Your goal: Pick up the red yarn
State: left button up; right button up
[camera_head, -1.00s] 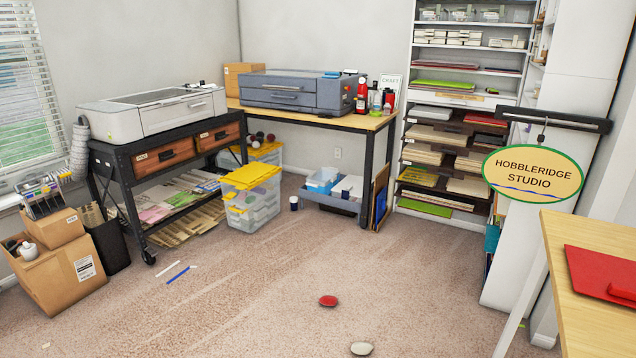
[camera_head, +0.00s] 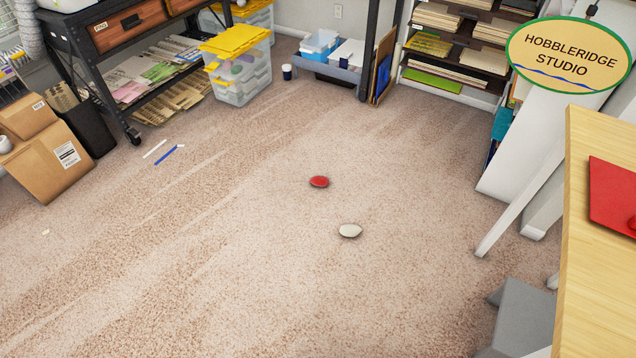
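A small red rounded object (camera_head: 319,182), which looks like the red yarn, lies on the carpet near the middle of the head view. It is fully visible, with nothing touching it. A similar off-white rounded object (camera_head: 350,231) lies a little nearer and to the right, apart from it. Neither of my grippers shows in the head view.
A wooden table (camera_head: 590,270) with a red sheet (camera_head: 612,195) stands at the right. Cardboard boxes (camera_head: 48,160), a black bin (camera_head: 88,128) and a clear yellow-lidded tub (camera_head: 240,78) stand left and back. White and blue strips (camera_head: 168,156) lie on otherwise open carpet (camera_head: 200,270).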

aim_at(319, 180)
jog(key=i+j+z, duration=0.15)
jog(key=i+j, duration=0.95)
jog(key=i, duration=0.35)
jog(key=i+j+z, duration=0.15)
jog(key=i+j, duration=1.15)
jog(key=i, duration=0.1)
